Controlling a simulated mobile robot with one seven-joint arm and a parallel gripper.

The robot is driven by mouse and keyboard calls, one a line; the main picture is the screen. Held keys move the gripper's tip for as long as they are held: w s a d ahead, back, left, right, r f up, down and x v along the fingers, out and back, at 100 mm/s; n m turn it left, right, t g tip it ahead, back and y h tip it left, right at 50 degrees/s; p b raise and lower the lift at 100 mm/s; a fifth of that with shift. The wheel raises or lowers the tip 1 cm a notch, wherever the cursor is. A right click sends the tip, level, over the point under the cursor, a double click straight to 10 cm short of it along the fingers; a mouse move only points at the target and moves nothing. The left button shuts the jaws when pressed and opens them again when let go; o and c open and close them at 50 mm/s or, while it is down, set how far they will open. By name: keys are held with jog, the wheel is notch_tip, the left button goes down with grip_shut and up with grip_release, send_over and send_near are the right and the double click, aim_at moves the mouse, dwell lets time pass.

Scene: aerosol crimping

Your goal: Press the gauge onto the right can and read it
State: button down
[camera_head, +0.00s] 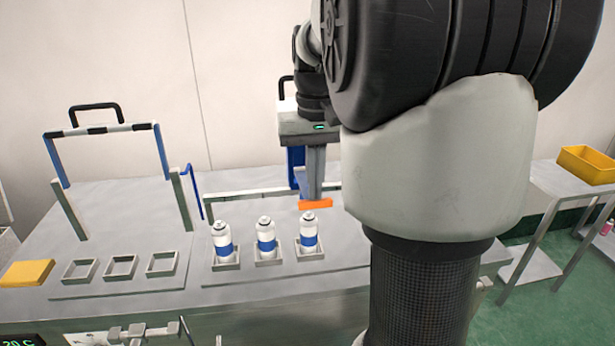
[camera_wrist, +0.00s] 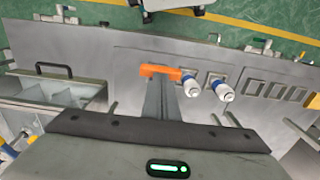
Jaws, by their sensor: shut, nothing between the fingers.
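The right can (camera_head: 308,241), white with a blue band, stands upright in a square holder at the right end of a row of three. The middle can (camera_head: 266,239) and left can (camera_head: 221,246) stand the same way. My gripper (camera_head: 315,203) is shut, with orange at its fingertips, just above and behind the right can in the head view. In the wrist view its orange tip (camera_wrist: 160,72) lies left of two cans (camera_wrist: 191,86); the third can does not show, probably hidden by the fingers. I cannot make out a gauge in either view.
Three empty square holders (camera_head: 120,267) and a yellow block (camera_head: 27,273) lie left of the cans. A blue-and-grey frame (camera_head: 58,160) stands behind. A yellow tray (camera_head: 588,163) sits on a side table at right. My arm hides the bench's right part.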

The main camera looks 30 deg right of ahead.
aim_at(316, 208)
jog(key=shift+s+a+f+b, duration=0.1)
jog(key=shift+s+f+b, duration=0.1)
jog(key=shift+f+b, duration=0.5)
jog(key=shift+s+f+b, duration=0.15)
jog(key=shift+f+b, duration=0.2)
jog(key=shift+f, duration=0.55)
jog(key=shift+s+a+f+b, duration=0.1)
jog(key=shift+s+f+b, duration=0.1)
jog(key=shift+f+b, duration=0.5)
jog(key=shift+p, duration=0.3)
notch_tip(316, 208, up, 14)
jog(key=w+p, duration=0.2)
jog(key=p, duration=1.1)
jog(key=shift+d, duration=0.35)
jog(key=shift+r, duration=0.15)
